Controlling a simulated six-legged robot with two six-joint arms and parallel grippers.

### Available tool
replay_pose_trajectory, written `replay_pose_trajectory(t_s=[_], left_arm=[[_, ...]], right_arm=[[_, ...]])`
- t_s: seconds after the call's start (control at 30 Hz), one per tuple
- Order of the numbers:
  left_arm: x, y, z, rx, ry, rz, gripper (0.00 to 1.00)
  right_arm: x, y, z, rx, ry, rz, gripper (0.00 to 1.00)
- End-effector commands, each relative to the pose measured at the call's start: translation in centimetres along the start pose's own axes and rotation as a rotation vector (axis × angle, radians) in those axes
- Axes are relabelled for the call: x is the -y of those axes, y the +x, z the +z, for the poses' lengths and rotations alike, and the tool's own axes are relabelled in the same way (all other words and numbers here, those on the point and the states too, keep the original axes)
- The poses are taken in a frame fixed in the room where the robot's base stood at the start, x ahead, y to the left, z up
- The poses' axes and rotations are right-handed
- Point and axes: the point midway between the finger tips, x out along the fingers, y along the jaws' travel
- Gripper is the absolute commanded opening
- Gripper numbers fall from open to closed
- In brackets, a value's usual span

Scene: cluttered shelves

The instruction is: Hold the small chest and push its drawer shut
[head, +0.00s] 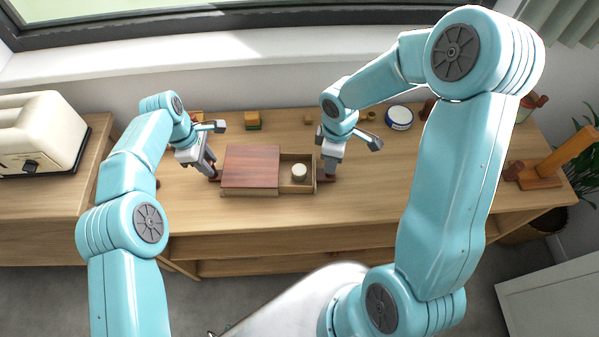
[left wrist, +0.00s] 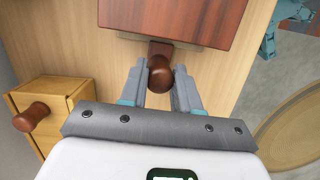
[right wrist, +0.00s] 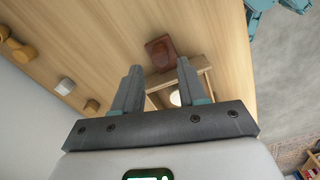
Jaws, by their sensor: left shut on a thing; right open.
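The small chest (head: 250,165) has a red-brown top and stands on the wooden table. Its drawer (head: 297,158) is pulled out to the right, with a pale round object (head: 299,170) inside. My left gripper (head: 213,174) is at the chest's left end, shut on a dark brown knob (left wrist: 160,75); the chest's top (left wrist: 180,18) shows beyond it in the left wrist view. My right gripper (head: 329,172) is open at the drawer's outer end. In the right wrist view a red-brown piece (right wrist: 160,52) lies ahead between the fingertips, and the drawer's edge (right wrist: 190,72) is partly hidden by a finger.
A yellow wooden box (left wrist: 45,105) with a brown knob is close to my left gripper. A small green-and-yellow block (head: 253,120) and a blue-rimmed tin (head: 399,117) stand at the back. A wooden stand (head: 545,172) is far right. The table's front strip is clear.

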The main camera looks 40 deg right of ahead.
Motion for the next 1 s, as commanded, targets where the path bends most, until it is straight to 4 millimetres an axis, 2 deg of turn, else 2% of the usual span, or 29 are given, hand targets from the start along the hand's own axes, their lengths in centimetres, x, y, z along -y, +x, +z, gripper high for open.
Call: replay_pose_trajectory(t_s=[0.1,0.3,0.67,0.7,0.8,1.0], left_arm=[[0.1,0.2,0.0,0.001,0.001,-0.003,0.0],[0.1,0.2,0.0,0.001,0.001,-0.002,0.0],[0.1,0.2,0.0,0.001,0.001,-0.002,0.0],[0.1,0.2,0.0,0.001,0.001,-0.002,0.0],[0.1,0.2,0.0,0.001,0.001,-0.002,0.0],[0.1,0.2,0.0,0.001,0.001,-0.003,0.0]], right_arm=[[0.1,1.8,0.0,0.0,0.0,-0.004,0.42],[0.1,3.5,0.0,0.0,0.002,-0.002,0.42],[0.1,3.9,-0.1,-0.001,0.002,-0.001,0.42],[0.1,3.9,-0.1,-0.001,0.002,-0.001,0.29],[0.1,3.9,-0.1,-0.001,0.002,-0.001,0.0],[0.1,3.9,-0.2,-0.001,0.002,-0.001,0.0]])
